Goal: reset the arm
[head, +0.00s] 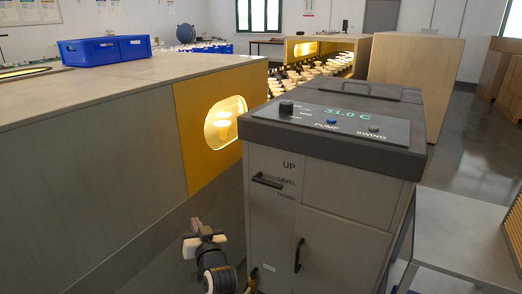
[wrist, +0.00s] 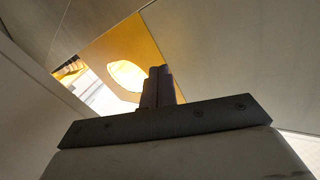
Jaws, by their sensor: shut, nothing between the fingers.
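My gripper (wrist: 159,72) is shut and empty, its two dark fingers pressed together in the wrist view. In the head view my gripper (head: 198,224) is low, in front of the grey cabinet's left side, and small in the picture. It appears apart from the cabinet (head: 327,222) and from the long bench (head: 80,160) to its left. Beyond the fingers, the wrist view shows a yellow panel (wrist: 110,45) with a bright window (wrist: 127,75).
The cabinet carries a panel reading 31.0 C (head: 345,122), a black lever handle (head: 267,181) and a door handle (head: 298,255). A blue crate (head: 105,51) sits on the bench. Bulb rows (head: 310,72) stand behind. A grey side table (head: 465,235) is at right.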

